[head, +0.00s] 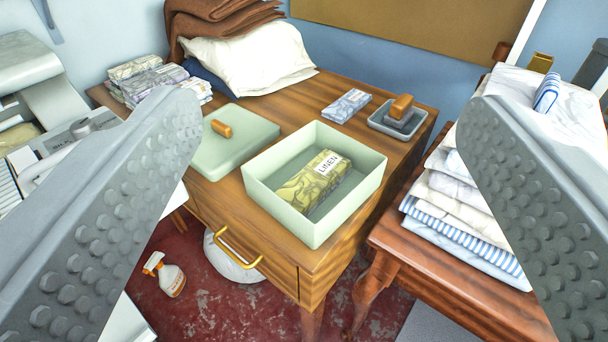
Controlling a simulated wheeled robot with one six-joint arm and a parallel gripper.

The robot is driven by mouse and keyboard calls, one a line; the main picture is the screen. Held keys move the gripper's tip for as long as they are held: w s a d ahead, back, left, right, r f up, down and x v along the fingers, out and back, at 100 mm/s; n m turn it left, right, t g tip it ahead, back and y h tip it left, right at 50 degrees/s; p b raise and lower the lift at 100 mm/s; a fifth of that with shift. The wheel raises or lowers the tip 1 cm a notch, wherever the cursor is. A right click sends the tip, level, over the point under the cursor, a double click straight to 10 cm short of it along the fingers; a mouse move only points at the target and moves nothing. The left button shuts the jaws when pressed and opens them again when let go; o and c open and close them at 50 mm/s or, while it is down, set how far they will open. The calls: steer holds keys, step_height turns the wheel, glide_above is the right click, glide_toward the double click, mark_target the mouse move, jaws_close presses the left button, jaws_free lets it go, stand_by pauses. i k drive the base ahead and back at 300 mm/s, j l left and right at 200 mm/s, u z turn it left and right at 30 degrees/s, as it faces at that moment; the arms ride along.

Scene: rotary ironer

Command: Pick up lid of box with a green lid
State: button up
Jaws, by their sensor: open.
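The pale green lid (236,148) lies flat on the wooden table, with an orange-brown handle (221,128) on top. It is off the box and just left of it. The pale green box (268,207) stands open on the table near its front edge, with a yellow-green patterned packet labelled LINEN (312,182) inside. My gripper (330,115) is open and empty, its two grey studded fingers wide apart at the left and right of the view. The lid and box show between the fingers, farther away. The left finger's tip is close to the lid's left edge in the picture.
The wooden table (300,100) also bears folded cloths (150,80), a white pillow (245,60), a small patterned packet (346,106) and a grey tray with a brown-handled block (400,108). Stacked linens (470,190) stand on a right table. A spray bottle (168,278) stands on the red floor.

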mark_target(233, 134)
steer(key=i+l+u, duration=0.1)
steer(key=i+l, duration=0.25)
steer(key=i+l+u, duration=0.1)
steer(key=i+l, duration=0.2)
steer(key=l, duration=0.15)
